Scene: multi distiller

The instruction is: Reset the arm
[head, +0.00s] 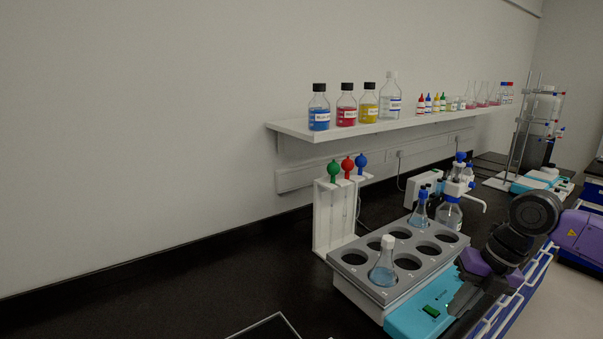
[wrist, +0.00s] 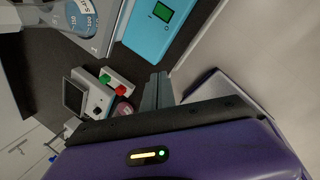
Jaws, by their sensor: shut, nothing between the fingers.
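My gripper (head: 458,303) is low at the right of the head view, just beside the turquoise front of the multi-well heating unit. In the wrist view its grey fingers (wrist: 158,88) are together with nothing between them. My arm's dark and purple links reach in from the right and hide part of the unit's right side.
The grey rack (head: 352,272) of the unit holds a flask of pale blue liquid (head: 383,270). Its turquoise front (wrist: 150,35) is close by in the wrist view, with a small device (wrist: 88,104) beyond. A bottle shelf (head: 300,128) runs along the wall.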

